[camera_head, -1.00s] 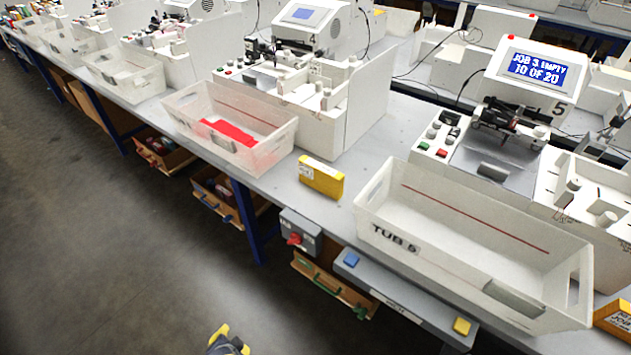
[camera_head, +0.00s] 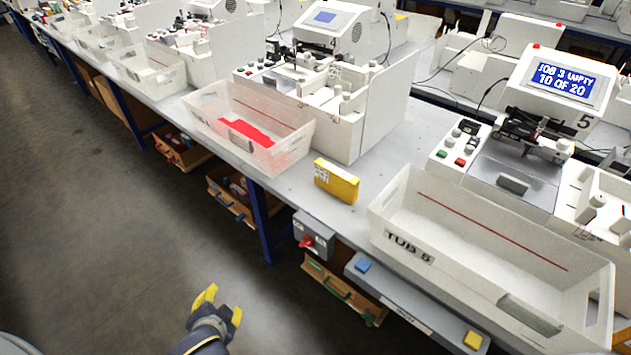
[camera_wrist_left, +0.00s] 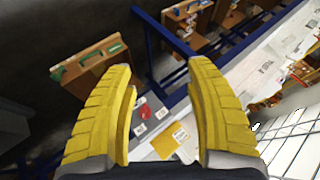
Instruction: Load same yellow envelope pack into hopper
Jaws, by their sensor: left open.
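A yellow envelope pack (camera_head: 336,181) with a white label stands on the grey bench, left of the tub marked TUB 5 (camera_head: 407,247). In the left wrist view the yellow pack (camera_wrist_left: 166,144) shows low between my fingers, some way off. My left gripper (camera_head: 220,300) is open and empty over the floor, in front of the bench and apart from the pack; its yellow fingers (camera_wrist_left: 160,110) are spread in the wrist view. The plotter numbered 5 (camera_head: 515,183) has a screen (camera_head: 565,79) reading JOB 3 EMPTY, 10 OF 20. My right gripper is not in view.
A translucent tub (camera_head: 203,105) with red contents sits left of the pack. A grey box with a red switch (camera_head: 307,241) hangs at the bench edge. A ledge with a blue button (camera_head: 363,266) and a yellow button (camera_head: 473,340) juts out in front.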

